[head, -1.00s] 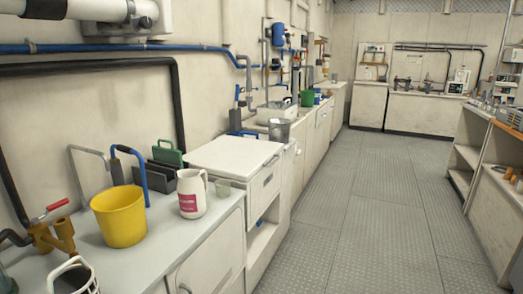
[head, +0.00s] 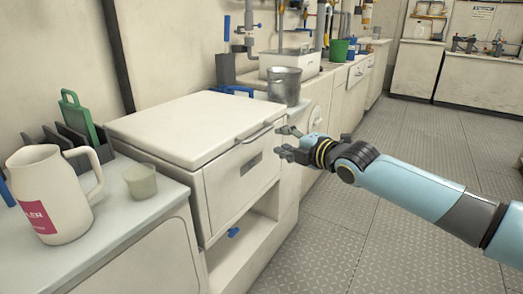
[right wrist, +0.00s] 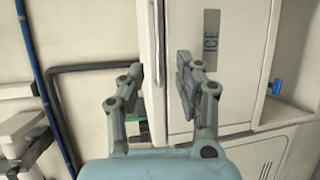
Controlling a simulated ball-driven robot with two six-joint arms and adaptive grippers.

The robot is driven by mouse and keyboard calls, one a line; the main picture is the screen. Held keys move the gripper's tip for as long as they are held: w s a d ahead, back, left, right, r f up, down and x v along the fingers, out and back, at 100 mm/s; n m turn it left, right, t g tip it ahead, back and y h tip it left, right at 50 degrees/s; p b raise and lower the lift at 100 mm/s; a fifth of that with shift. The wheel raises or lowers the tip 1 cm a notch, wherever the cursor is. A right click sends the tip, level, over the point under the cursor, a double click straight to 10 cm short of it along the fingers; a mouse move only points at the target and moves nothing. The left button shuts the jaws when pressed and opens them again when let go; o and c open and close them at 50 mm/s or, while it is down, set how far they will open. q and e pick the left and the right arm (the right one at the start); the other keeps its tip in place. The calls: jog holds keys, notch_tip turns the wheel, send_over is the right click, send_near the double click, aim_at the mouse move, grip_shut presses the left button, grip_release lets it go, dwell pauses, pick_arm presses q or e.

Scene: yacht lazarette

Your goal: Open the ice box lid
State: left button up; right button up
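The white ice box (head: 224,196) stands at the end of the left counter. Its flat lid (head: 190,125) is closed, with a bar handle (head: 261,132) along the lid's front edge. In the right wrist view an "ICE" label (right wrist: 210,42) shows on its front, and the handle (right wrist: 153,50) runs up between the fingers. My right gripper (head: 283,142) is open, its fingers pointing at the handle from the aisle side. I cannot tell whether they touch it. My left gripper is not in view.
A white jug (head: 50,195) and a clear cup (head: 140,181) stand on the counter left of the ice box. A metal bucket (head: 284,86) stands beyond it. An open shelf is below the box. The floor aisle (head: 330,225) at right is clear.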

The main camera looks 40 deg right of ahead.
aim_at(264, 133)
jog(key=w+b, duration=0.1)
jog(key=w, duration=0.1)
jog(key=w+f+b, duration=0.1)
jog(key=w+b, duration=0.1)
jog(key=w, duration=0.1)
jog(key=w+f+b, duration=0.1)
jog(key=w+b, duration=0.1)
jog(key=w, duration=0.1)
jog(key=shift+w+d, duration=0.15)
pick_arm(q)
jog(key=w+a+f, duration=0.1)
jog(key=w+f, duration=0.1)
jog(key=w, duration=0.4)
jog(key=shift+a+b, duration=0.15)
jog(key=shift+b, duration=0.15)
pick_arm(e)
jog(key=shift+w+r, duration=0.2)
jog(key=shift+w, duration=0.85)
grip_shut()
